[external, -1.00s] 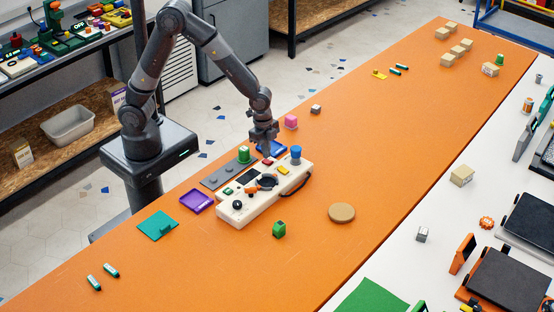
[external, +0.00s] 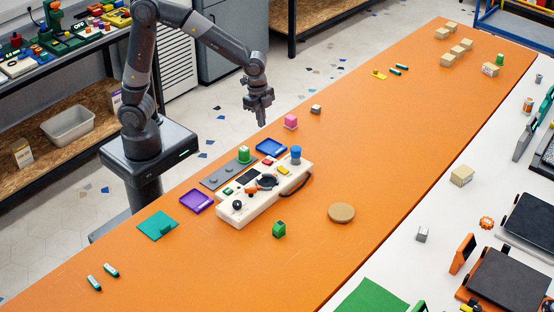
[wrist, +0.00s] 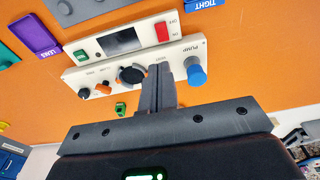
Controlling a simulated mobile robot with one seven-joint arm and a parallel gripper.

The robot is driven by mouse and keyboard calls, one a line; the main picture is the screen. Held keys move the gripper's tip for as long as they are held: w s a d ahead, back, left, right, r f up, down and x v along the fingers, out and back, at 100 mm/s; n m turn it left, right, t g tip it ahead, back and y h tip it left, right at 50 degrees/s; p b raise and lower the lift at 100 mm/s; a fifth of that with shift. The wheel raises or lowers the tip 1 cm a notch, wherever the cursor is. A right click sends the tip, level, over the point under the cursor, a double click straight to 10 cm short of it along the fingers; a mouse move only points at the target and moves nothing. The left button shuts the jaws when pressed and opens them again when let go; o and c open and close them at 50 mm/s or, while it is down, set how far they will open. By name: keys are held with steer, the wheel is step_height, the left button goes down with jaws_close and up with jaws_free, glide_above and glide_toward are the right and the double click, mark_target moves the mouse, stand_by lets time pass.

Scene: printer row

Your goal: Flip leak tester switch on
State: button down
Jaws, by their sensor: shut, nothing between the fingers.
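The leak tester is a white box (external: 236,210) on the orange table, with a dark screen (wrist: 121,40), dials and a blue PUMP knob (wrist: 196,73). Its red switch (wrist: 162,33) sits beside the screen, with an OFF label near one end; it also shows in the external view (external: 267,162). I cannot tell which side of the switch is pressed. My gripper (external: 259,117) is shut and empty, held above and behind the tester, apart from it. In the wrist view its closed fingers (wrist: 164,72) hide part of the tester's front panel.
A blue tray (external: 271,147), a purple tray (external: 197,201) and a grey plate with a green piece (external: 244,154) lie near the tester. A pink block (external: 290,122) stands behind it. A green block (external: 279,229) and a tan disc (external: 341,212) lie in front.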

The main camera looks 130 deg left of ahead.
mark_target(269, 162)
steer(key=shift+w+d+t, duration=0.1)
steer(key=shift+w+t, duration=0.2)
steer(key=shift+w, duration=0.35)
steer(key=shift+f, duration=0.1)
steer(key=f, duration=0.4)
steer(key=w+f, duration=0.1)
steer(key=f, duration=0.4)
steer(key=w+f, duration=0.1)
steer(key=f, duration=0.3)
steer(key=shift+w+f, duration=0.2)
steer(key=shift+f, duration=0.1)
steer(key=shift+f, duration=0.1)
